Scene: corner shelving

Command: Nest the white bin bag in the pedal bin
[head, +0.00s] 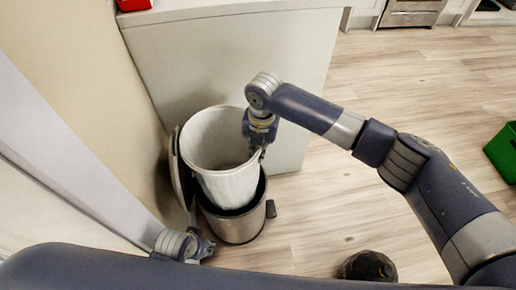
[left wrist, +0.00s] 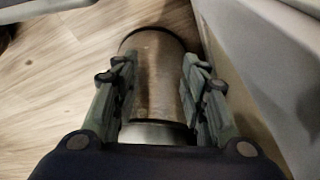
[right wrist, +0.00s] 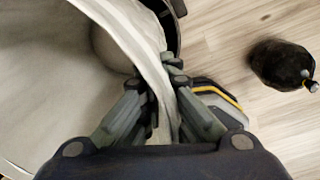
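The white bin bag (head: 230,188) stands mouth up with its lower part inside the pedal bin (head: 237,228); its wide rim rises well above the bin. The bin is a metal cylinder with its dark lid (head: 181,170) open towards the wall. My right gripper (head: 260,152) is at the bag's right rim; in the right wrist view its fingers (right wrist: 165,90) are shut on the bag's edge (right wrist: 150,62). My left gripper (head: 209,246) is low beside the bin. In the left wrist view its fingers (left wrist: 157,85) are open, with the bin's body (left wrist: 153,75) between them; contact is unclear.
A wall is close on the left, and a pale cabinet (head: 225,65) stands behind the bin. A dark round bundle (head: 368,266) lies on the floor at front right. A green box (head: 503,152) is at the far right. The floor between them is clear.

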